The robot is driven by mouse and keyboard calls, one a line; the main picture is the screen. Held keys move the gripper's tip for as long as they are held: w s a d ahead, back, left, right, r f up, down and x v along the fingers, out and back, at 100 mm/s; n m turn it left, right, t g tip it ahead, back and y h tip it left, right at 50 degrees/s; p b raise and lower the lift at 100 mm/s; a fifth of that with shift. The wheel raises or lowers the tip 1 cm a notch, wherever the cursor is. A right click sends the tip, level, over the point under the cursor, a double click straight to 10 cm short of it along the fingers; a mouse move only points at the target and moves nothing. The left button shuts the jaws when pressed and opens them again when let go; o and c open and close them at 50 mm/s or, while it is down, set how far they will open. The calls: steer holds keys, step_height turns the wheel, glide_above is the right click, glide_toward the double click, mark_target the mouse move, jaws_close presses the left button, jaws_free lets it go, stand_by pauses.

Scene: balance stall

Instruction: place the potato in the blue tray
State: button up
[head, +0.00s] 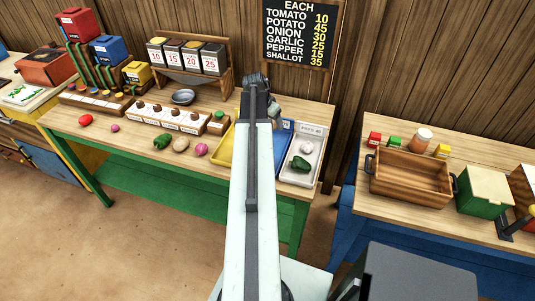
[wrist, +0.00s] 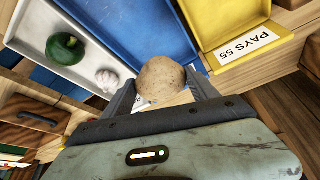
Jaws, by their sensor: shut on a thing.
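A round brown potato (wrist: 162,80) is between the two fingers of my gripper (wrist: 162,92) in the wrist view. My gripper is shut on it. The potato overlaps the near edge of the blue tray (wrist: 130,35) and partly covers that tray's label; its height above the tray cannot be told. In the head view the blue tray (head: 286,127) is mostly behind my arm, and the held potato cannot be made out near my gripper (head: 258,80). The visible part of the blue tray is empty.
The yellow tray (head: 227,146) lies left of the blue one. The white tray (head: 313,151) on its right holds a green pepper (head: 300,163) and a garlic bulb (head: 306,148). Another potato-like item (head: 181,145) lies on the table among loose vegetables. A wooden crate (head: 411,178) stands farther right.

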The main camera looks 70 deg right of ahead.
steer(key=a+f+m+b, duration=0.1)
steer(key=a, duration=0.4)
steer(key=w+a+f+m+g+b, duration=0.1)
steer(key=a+m, duration=0.1)
steer(key=a, duration=0.3)
steer(key=a+f+m+b, duration=0.1)
steer(key=a+f+b, duration=0.1)
steer(key=a, duration=0.3)
steer(key=shift+w+a+m+g+y, duration=0.25)
steer(key=shift+w+m+g+y, duration=0.05)
steer(key=shift+y, duration=0.1)
steer(key=b, duration=0.1)
glide_toward(276, 142)
steer(key=shift+s+d+f, duration=0.4)
steer(key=shift+s+f, duration=0.25)
steer(key=shift+f, duration=0.1)
steer(key=f+b, duration=0.1)
steer(key=b, duration=0.1)
steer(key=d+f+b, duration=0.1)
steer(key=f, duration=0.1)
steer(key=shift+d+f+b, duration=0.1)
steer(key=shift+f+b, duration=0.15)
steer(key=shift+b, duration=0.15)
steer(key=shift+f+b, duration=0.3)
steer(key=shift+r, duration=0.25)
steer(key=shift+f, duration=0.25)
steer(key=o, duration=1.7)
steer(key=shift+r, duration=0.1)
steer(key=shift+c, duration=0.2)
